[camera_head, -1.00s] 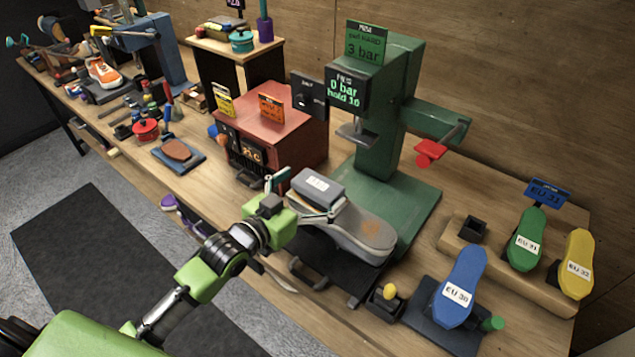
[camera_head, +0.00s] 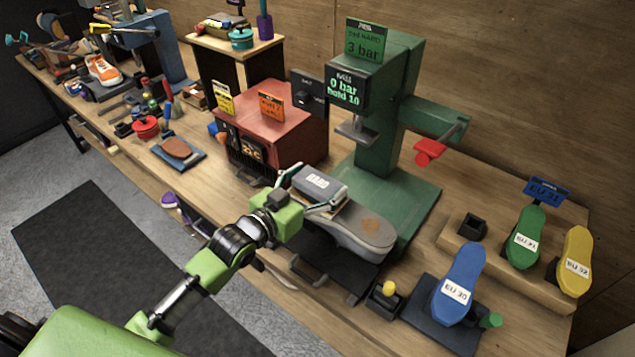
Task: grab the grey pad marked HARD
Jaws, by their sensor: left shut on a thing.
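The grey pad (camera_head: 321,181), with a white label too small to read surely, is at the middle of the head view. My left gripper (camera_head: 314,190) is shut on it, with one finger at its far left side and the other at its near right side. The pad is just above the heel end of a grey sole-shaped piece (camera_head: 365,238) on the green press (camera_head: 379,148). A thin tan edge shows under the pad; I cannot tell what it belongs to. My right gripper is out of view.
A red-brown box (camera_head: 290,128) stands to the left of the press. A yellow-knobbed block (camera_head: 385,297) and a blue sole (camera_head: 461,285) marked with a size are at the front right. Green (camera_head: 526,238) and yellow (camera_head: 575,262) soles stand farther right.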

